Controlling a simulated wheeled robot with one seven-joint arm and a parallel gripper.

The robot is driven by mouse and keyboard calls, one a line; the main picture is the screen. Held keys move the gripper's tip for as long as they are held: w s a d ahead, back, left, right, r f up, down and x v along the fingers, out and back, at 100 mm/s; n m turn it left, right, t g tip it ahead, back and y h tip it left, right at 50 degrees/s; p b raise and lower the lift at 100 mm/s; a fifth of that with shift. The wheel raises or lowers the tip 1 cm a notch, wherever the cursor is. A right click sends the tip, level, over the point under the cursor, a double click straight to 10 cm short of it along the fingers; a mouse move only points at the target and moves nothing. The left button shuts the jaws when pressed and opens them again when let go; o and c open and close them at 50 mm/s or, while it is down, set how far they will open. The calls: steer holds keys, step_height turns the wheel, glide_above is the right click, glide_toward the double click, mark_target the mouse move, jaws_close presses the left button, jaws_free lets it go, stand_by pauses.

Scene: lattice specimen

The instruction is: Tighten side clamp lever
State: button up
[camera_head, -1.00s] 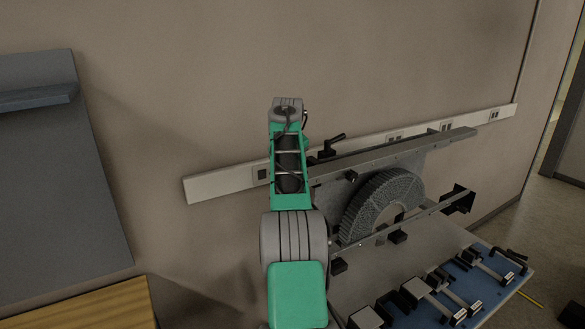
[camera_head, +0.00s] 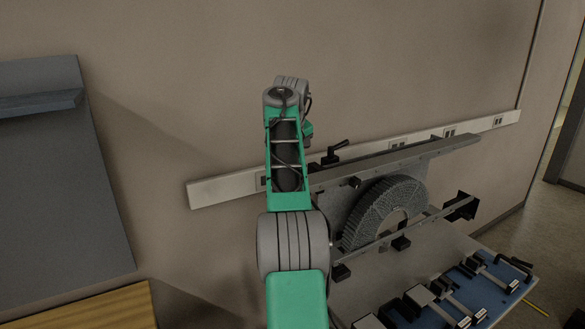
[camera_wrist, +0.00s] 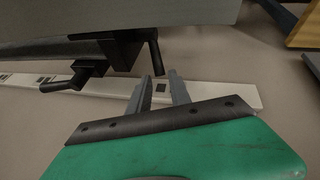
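A black clamp lever (camera_head: 334,152) stands on the upper rail of the grey fixture (camera_head: 395,165), which holds a grey ring-shaped lattice specimen (camera_head: 385,210). In the wrist view, a black clamp (camera_wrist: 122,46) has a handle (camera_wrist: 155,58) pointing down, and a second black lever (camera_wrist: 72,78) sits to its left. I cannot tell which one matches the lever in the head view. My gripper (camera_wrist: 158,80) is open and empty. The handle's lower end appears between or just beyond its fingertips; contact is not clear. My arm hides the gripper in the head view.
A white outlet strip (camera_head: 225,190) runs along the wall behind the fixture. A blue plate (camera_head: 487,290) with several clamps lies at the lower right. A grey panel (camera_head: 60,180) and a wooden surface (camera_head: 95,310) are at left.

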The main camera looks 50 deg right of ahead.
steer(key=shift+s+r, duration=0.1)
steer(key=shift+c, duration=0.7)
steer(key=s+r+n, duration=0.1)
steer(key=r+n, duration=0.1)
steer(key=s+r+n+t+b, duration=0.1)
steer(key=s+r+n, duration=0.1)
steer(key=n, duration=0.1)
steer(key=s+r+n, duration=0.2)
steer(key=n, duration=0.1)
steer(key=shift+d+h, duration=0.3)
steer(key=shift+h, duration=0.1)
jaws_close()
steer(key=s+a+r+n+t+b, duration=0.1)
steer(key=s+a+r+n+t, duration=0.15)
steer(key=s+a+n, duration=0.4)
steer(key=w+d+f+n+b, duration=0.1)
steer(key=w+d+f+b, duration=0.4)
steer(key=w+f, duration=0.4)
steer(key=shift+w+d+f+g+y, duration=0.35)
steer(key=shift+d+f, duration=0.2)
steer(key=shift+f, duration=0.35)
